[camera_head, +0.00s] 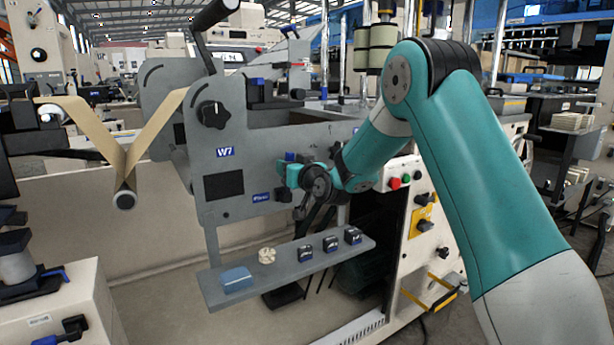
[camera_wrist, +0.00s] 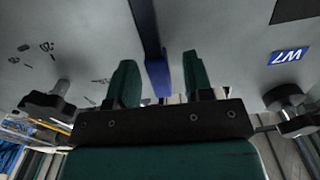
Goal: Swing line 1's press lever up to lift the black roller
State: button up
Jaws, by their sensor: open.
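My gripper (camera_head: 284,172) is in front of the grey W7 machine panel (camera_head: 228,135), at the lower right part of its face. In the wrist view my gripper (camera_wrist: 160,82) is open, with its two teal fingers apart. A dark bar with a blue end (camera_wrist: 157,74) runs down from the top of that view into the gap between the fingers. Whether it touches a finger I cannot tell. A blue piece (camera_head: 290,157) also shows beside my gripper in the head view. I cannot clearly make out the black roller or a line 1 label.
A grey lever with a black handle (camera_head: 216,13) rises above the panel. A black knob (camera_head: 214,115) is on its face. A grey shelf (camera_head: 290,268) below holds a blue block and small parts. The kraft web (camera_head: 95,130) hangs at left.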

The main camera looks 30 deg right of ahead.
jog(key=s+b, duration=0.4)
jog(key=s, duration=1.2)
jog(key=shift+s+d+b, duration=0.25)
jog(key=shift+b, duration=0.05)
